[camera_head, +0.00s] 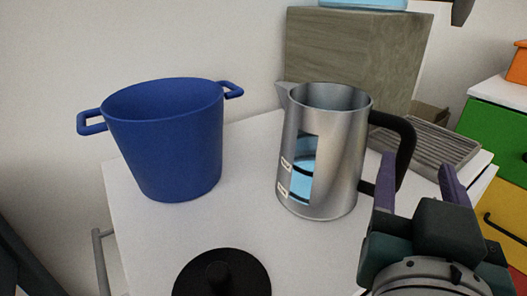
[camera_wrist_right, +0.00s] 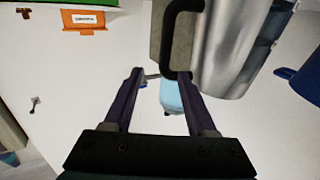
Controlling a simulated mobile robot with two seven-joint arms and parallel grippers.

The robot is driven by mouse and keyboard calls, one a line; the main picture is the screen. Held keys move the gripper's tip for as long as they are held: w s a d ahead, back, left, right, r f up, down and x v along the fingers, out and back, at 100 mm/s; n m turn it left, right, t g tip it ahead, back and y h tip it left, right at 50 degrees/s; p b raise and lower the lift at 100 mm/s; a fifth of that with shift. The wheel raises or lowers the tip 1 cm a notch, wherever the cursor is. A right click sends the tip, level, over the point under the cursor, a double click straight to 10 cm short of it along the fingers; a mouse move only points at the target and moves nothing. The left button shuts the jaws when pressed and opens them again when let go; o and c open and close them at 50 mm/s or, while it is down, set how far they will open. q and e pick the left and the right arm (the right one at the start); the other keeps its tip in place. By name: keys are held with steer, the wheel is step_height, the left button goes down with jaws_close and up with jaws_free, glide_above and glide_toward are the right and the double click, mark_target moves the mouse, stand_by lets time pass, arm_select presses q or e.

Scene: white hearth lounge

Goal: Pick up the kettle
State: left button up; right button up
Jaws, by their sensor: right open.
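The kettle (camera_head: 347,150) is a silver metal jug standing upright on the white surface, with a clear blue-tinted window in its side. Its black handle (camera_head: 406,135) faces right, toward my right gripper (camera_head: 417,170). The kettle also shows in the right wrist view (camera_wrist_right: 228,55), with the handle (camera_wrist_right: 172,35) just past the fingertips. My right gripper (camera_wrist_right: 160,78) is open and empty, its two purple fingers spread. My left gripper is not in view.
A blue two-handled pot (camera_head: 165,140) stands left of the kettle. A black round lid (camera_head: 222,280) lies in front. A grey-brown box (camera_head: 350,50) and a slatted tray (camera_head: 440,140) are behind. Coloured drawers (camera_head: 495,135) stand at right. White surface between pot and kettle is clear.

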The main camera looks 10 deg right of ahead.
mark_target(413, 147)
steer(key=shift+w+f, duration=0.1)
steer(key=shift+w, duration=0.2)
steer(key=p+x, duration=0.1)
steer(key=x, duration=0.2)
steer(key=shift+w+d, duration=0.25)
steer(key=shift+d, duration=0.05)
steer(key=p+x, duration=0.1)
steer(key=x, duration=0.4)
steer(key=shift+w+a, duration=0.15)
steer(key=shift+w, duration=0.3)
steer(key=shift+c, duration=0.3)
jaws_close()
